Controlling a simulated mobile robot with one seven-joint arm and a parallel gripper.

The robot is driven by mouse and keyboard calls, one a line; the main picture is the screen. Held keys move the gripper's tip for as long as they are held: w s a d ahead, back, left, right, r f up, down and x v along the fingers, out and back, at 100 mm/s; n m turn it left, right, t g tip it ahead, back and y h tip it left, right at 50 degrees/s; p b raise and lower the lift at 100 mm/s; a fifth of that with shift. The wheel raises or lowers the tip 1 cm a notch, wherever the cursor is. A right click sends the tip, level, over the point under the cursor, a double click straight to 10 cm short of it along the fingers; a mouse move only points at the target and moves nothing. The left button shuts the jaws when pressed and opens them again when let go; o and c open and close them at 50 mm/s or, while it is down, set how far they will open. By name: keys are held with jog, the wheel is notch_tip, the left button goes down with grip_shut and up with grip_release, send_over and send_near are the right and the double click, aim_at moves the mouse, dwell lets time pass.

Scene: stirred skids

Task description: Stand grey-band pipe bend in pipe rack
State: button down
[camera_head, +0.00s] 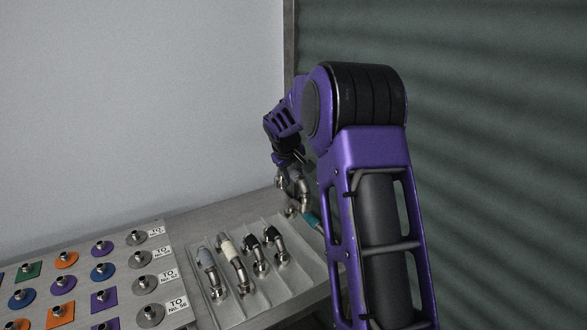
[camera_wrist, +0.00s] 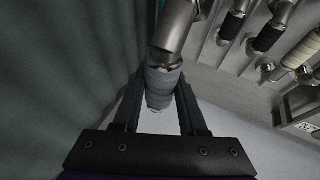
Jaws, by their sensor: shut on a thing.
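My gripper (camera_wrist: 160,106) is shut on the grey-band pipe bend (camera_wrist: 178,28), with its fingers on either side of the grey band. The bend's bare metal part extends toward the top of the wrist view. In the head view, my gripper (camera_head: 281,166) is small and partly hidden by my arm, above the far right end of a ridged metal rack (camera_head: 290,287), apparently the pipe rack. Metal of the held bend (camera_head: 303,192) shows below it. Whether it touches the rack cannot be told.
A board (camera_head: 76,282) of coloured stub plates stands left. A dark ribbed wall (camera_head: 480,120) is at right.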

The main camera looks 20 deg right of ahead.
jog(key=shift+w+d+r, duration=0.2)
jog(key=shift+r, duration=0.05)
jog(key=shift+f, duration=0.5)
jog(key=shift+f, duration=0.15)
notch_tip(320, 180, down, 15)
jog(key=b, duration=1.1)
dwell(1.1)
jog(key=shift+f, duration=0.3)
dwell(0.5)
jog(key=shift+f, duration=1.7)
jog(key=shift+f, duration=0.2)
jog(key=shift+c, duration=1.9)
grip_release()
